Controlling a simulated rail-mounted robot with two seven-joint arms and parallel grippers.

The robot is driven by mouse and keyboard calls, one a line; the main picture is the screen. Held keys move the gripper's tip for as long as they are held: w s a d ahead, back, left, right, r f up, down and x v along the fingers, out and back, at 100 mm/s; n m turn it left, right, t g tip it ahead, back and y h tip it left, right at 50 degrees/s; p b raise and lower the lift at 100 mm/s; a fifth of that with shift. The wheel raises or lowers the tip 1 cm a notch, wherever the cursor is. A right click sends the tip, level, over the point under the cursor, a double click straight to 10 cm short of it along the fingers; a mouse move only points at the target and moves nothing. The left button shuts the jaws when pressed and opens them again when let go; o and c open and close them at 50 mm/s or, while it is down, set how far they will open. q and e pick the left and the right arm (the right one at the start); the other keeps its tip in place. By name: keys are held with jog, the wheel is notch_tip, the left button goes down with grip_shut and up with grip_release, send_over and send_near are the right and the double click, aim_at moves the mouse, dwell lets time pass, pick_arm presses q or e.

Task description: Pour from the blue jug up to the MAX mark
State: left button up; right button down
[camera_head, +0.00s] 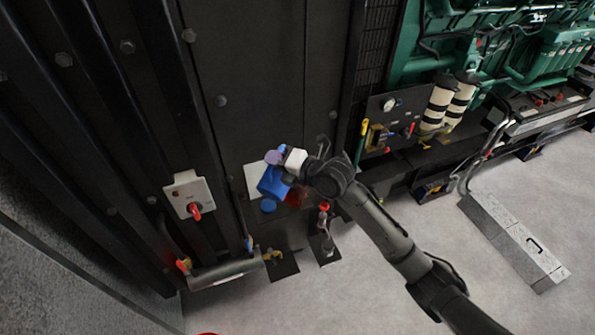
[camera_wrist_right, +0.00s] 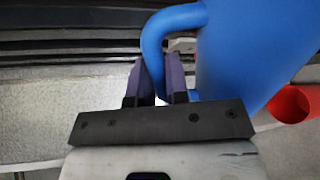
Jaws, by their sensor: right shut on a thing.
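The blue jug (camera_head: 270,183) is in the middle of the head view, in front of the dark enclosure wall. My right gripper (camera_head: 274,157) is at its upper side, with purple fingertips showing. In the right wrist view, the fingers (camera_wrist_right: 160,82) are shut on the handle of the jug (camera_wrist_right: 255,45), whose body fills the upper right. The jug looks tilted in the head view; its spout and any liquid flow cannot be made out. A red part (camera_head: 297,195) is close beside the jug, and a red cylinder shows in the wrist view (camera_wrist_right: 290,103). No MAX mark is readable. My left gripper is out of view.
A small blue round thing (camera_head: 268,206) is just below the jug. A red-topped valve (camera_head: 323,208) stands to the right. A grey switch box (camera_head: 190,197) with a red handle is on the left.

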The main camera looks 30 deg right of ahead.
aim_at(269, 185)
jog(key=shift+w+d+r, duration=0.15)
jog(key=shift+d+r, duration=0.05)
jog(key=shift+r, duration=0.05)
dwell(0.4)
jog(key=shift+r+m, duration=0.1)
jog(key=shift+m, duration=0.2)
jog(key=shift+s+a, duration=0.35)
jog(key=shift+a, duration=0.15)
jog(key=f+n+b, duration=0.1)
jog(key=s+a+f+n+b, duration=0.1)
jog(key=f, duration=0.1)
jog(key=shift+a+t, duration=0.2)
jog(key=shift+t, duration=0.1)
jog(key=shift+s+a+f+n+b, duration=0.15)
jog(key=shift+a+f+n+b, duration=0.05)
jog(key=shift+n+b, duration=0.25)
jog(key=shift+s+a+f+n+t+h+b, duration=0.15)
jog(key=shift+a+f+n+b, duration=0.15)
jog(key=shift+f+n, duration=0.15)
jog(key=shift+s+a+f+n+t+h+b, duration=0.15)
jog(key=shift+f+n+b, duration=0.15)
jog(key=shift+f, duration=0.15)
